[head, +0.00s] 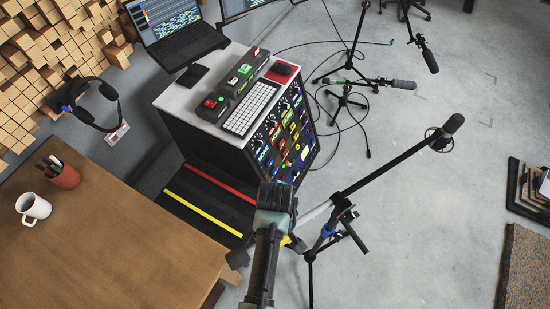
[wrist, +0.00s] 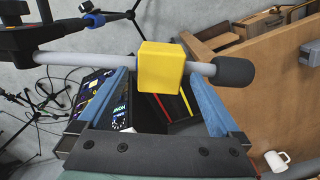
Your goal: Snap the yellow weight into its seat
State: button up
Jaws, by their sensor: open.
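The yellow weight (wrist: 160,67) is a block threaded on a light grey rod (wrist: 80,60), which is the rear end of a microphone boom. In the wrist view it sits nearer the rod's black end cap (wrist: 234,72) than the dark clamp with a blue part at left. My gripper (wrist: 157,85) is open, its two bluish fingers either side of the weight. I cannot tell whether either finger touches it. In the head view only a small yellow patch of the weight (head: 287,240) shows beside my wrist. I cannot make out the seat clearly.
The boom stand (head: 340,210) rises just right of my arm. A wooden desk (head: 110,240) with a white mug (head: 33,207) and a pen cup (head: 62,173) is at left. An equipment cabinet (head: 185,105) stands behind. Other microphone stands and cables are farther back.

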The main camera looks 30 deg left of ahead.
notch_tip(320, 180, up, 11)
jog(key=b, duration=0.2)
jog(key=shift+r, duration=0.15)
dwell(0.5)
